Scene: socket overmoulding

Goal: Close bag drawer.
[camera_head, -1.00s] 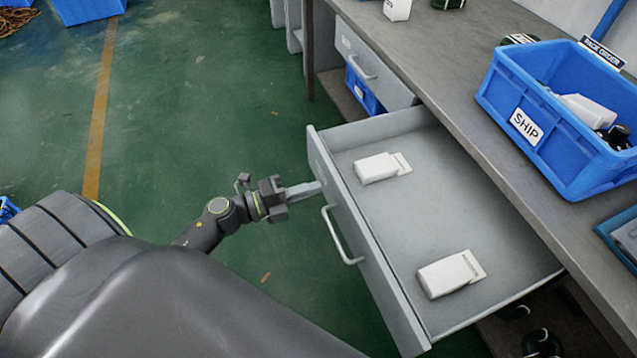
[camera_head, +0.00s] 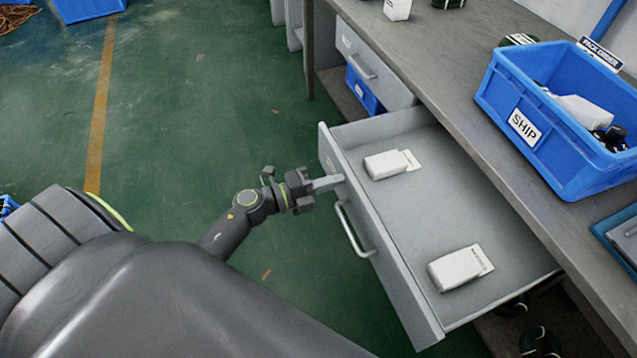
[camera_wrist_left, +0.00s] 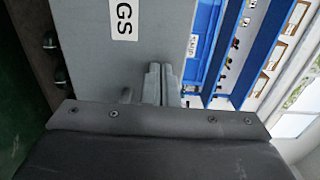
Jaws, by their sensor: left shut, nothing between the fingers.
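The bag drawer (camera_head: 385,245) is a grey drawer pulled out from under the workbench. Its front faces my left arm and carries a bar handle (camera_head: 352,230). Two white packs lie inside it, one near the far end (camera_head: 390,164) and one near the close end (camera_head: 458,269). My left gripper (camera_head: 328,183) is shut and empty, with its fingertips at the outer face of the drawer front, beyond the handle. In the left wrist view, the shut fingers (camera_wrist_left: 162,84) point at the grey front with a label ending "GS" (camera_wrist_left: 124,18). My right gripper is not in view.
A blue bin marked SHIP (camera_head: 540,125) stands on the grey workbench (camera_head: 450,60). A second drawer (camera_head: 365,70) further along is shut. Dark round items (camera_head: 540,340) sit below the open drawer. The green floor beside the drawer is clear.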

